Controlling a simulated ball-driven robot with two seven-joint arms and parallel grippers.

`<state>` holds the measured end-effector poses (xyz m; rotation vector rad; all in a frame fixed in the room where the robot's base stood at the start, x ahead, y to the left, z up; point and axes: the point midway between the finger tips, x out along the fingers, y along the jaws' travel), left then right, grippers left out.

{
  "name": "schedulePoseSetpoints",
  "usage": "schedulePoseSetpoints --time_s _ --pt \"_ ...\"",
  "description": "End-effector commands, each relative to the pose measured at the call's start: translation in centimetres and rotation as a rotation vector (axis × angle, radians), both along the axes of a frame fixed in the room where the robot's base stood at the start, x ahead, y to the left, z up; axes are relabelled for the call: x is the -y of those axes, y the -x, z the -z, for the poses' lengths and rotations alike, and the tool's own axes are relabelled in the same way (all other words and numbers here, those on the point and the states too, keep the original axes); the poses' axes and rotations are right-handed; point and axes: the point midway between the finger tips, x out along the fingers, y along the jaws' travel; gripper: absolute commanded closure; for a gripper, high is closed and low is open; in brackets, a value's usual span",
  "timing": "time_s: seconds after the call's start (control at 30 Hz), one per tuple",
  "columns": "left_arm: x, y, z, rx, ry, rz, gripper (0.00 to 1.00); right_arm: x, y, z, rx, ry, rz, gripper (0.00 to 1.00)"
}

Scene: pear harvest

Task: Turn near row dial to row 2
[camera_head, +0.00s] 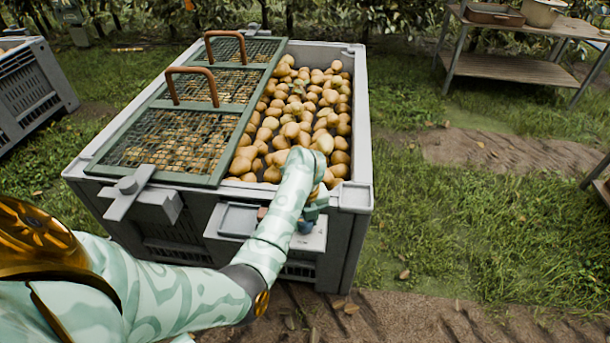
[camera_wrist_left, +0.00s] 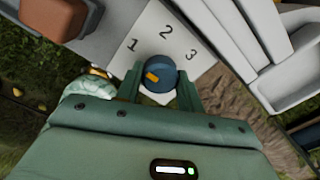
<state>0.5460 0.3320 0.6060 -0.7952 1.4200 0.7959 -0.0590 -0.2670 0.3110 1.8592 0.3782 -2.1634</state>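The near row dial (camera_wrist_left: 161,69) is a dark blue round knob with an orange mark on its left side in the left wrist view. It sits on a white plate (camera_wrist_left: 149,32) printed with 1, 2 and 3. The mark lies on the side nearer the 1 than the 3. My left gripper (camera_wrist_left: 160,84) has its fingers parted on either side of the dial; I cannot tell whether they touch it. In the head view my left gripper (camera_head: 312,205) is over the crate's near front, with the dial (camera_head: 306,228) just below. My right gripper is not in view.
The grey crate (camera_head: 361,120) holds many pears (camera_head: 300,105). A green mesh lid (camera_head: 200,110) with two brown handles covers its left part. A reddish-brown block (camera_wrist_left: 55,16) is left of the plate. A wooden table (camera_head: 515,70) stands back right.

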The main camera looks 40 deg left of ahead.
Motion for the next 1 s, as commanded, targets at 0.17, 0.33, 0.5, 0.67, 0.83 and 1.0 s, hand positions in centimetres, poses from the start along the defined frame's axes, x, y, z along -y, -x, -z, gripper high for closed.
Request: schedulePoseSetpoints --time_s 0.17,0.33,0.5,0.67,0.83,1.0 --pt "0.0 0.0 0.0 -0.001 0.001 0.003 0.85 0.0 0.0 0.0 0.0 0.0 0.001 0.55" --pt "0.1 0.0 -0.1 0.0 0.002 0.031 0.85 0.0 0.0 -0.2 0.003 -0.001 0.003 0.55" --pt "0.1 0.0 -0.2 0.0 0.002 0.112 0.85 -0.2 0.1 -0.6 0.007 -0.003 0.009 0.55" --pt "0.1 0.0 -0.2 0.001 0.003 0.233 0.85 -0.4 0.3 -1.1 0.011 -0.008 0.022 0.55" --pt "0.1 0.0 -0.3 0.001 0.004 0.393 0.85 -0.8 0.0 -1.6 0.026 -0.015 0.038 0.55" --pt "0.1 0.1 -0.2 0.001 0.004 0.554 0.85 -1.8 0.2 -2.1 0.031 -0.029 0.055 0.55"
